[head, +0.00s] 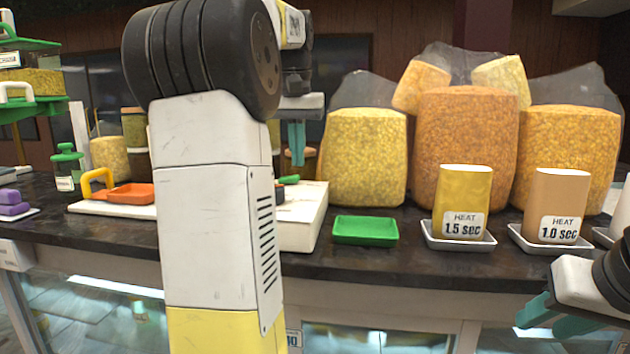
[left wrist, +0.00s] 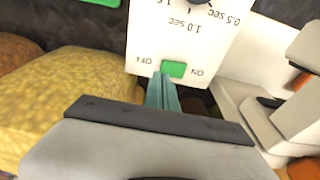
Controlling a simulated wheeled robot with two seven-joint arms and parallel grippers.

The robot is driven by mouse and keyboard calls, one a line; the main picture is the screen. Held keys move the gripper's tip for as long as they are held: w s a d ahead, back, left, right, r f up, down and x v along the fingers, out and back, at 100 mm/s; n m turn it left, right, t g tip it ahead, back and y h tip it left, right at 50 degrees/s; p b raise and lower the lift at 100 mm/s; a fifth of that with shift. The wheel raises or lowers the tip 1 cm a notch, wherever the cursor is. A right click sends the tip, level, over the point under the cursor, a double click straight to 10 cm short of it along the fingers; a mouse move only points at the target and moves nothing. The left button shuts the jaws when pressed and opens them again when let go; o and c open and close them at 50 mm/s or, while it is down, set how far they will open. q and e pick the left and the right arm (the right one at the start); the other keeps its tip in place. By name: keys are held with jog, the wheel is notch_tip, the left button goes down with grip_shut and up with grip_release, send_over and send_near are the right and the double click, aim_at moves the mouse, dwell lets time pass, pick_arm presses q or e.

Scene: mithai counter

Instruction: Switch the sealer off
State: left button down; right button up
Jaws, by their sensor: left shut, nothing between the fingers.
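The sealer (head: 305,215) is a white box on the counter, partly hidden behind my left arm in the head view. In the left wrist view its white panel (left wrist: 150,35) shows upside down, with a dial (left wrist: 198,3) and a green switch (left wrist: 174,69) between the OFF and ON marks. Which side of the switch is pressed I cannot tell. My left gripper (head: 297,158) is shut and empty, pointing down above the sealer. Its teal fingertips (left wrist: 163,80) appear right beside the switch, toward the OFF mark; contact is unclear. My right gripper (head: 556,316) is open and empty at lower right.
A green tray (head: 365,230) lies right of the sealer. Two pouches marked 1.5 sec (head: 462,200) and 1.0 sec (head: 556,205) stand in white trays. Large snack bags (head: 365,155) stand behind. An orange tray (head: 130,195) and a yellow handle (head: 97,182) are at left.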

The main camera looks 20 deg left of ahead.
aim_at(298, 176)
pick_arm(q)
jog(key=shift+f, duration=1.3)
dwell(0.9)
jog(key=shift+r, duration=3.55)
